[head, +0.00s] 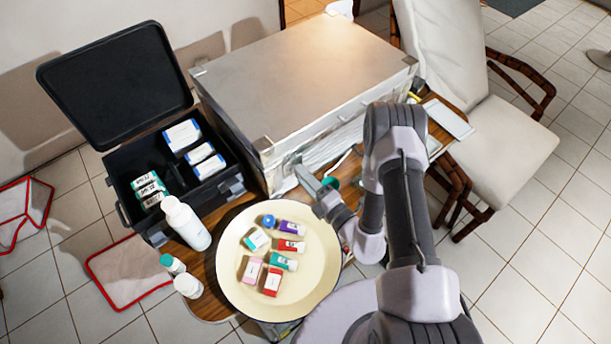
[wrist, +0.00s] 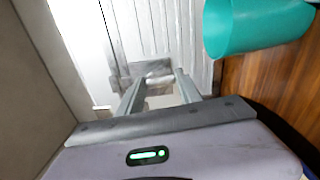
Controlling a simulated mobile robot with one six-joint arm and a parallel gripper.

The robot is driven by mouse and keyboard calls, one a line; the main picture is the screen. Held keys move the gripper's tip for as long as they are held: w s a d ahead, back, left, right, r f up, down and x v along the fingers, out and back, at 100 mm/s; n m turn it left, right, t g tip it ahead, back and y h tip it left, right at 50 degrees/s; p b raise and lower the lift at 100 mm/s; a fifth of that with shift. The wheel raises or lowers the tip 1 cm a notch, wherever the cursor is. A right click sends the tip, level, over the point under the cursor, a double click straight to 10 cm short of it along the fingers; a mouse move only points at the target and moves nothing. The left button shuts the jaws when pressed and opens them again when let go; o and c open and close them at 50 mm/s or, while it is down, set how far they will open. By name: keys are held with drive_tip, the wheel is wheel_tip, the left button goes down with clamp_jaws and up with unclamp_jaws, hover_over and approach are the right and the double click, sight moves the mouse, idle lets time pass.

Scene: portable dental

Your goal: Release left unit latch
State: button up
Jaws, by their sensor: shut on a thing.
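The portable dental unit (head: 310,75) is a large silver metal case standing on the wooden table, with its lid down. My gripper (head: 308,181) is at the left part of its front face, low down. In the wrist view, the fingers of my gripper (wrist: 158,84) reach to a small grey metal latch (wrist: 148,68) on the pale ribbed front and are shut on it. The fingers partly hide the latch. In the head view the latch is too small and covered to make out.
A teal cup-like object (wrist: 255,27) is close to the right of my fingers. A cream round tray (head: 238,290) with several small boxes and tubes lies in front. An open black case (head: 125,90), a white bottle (head: 186,223) and small bottles stand left. A chair (head: 490,110) stands right.

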drive_tip(key=shift+m, duration=0.7)
drive_tip(key=o, duration=1.4)
drive_tip(key=shift+a, duration=0.1)
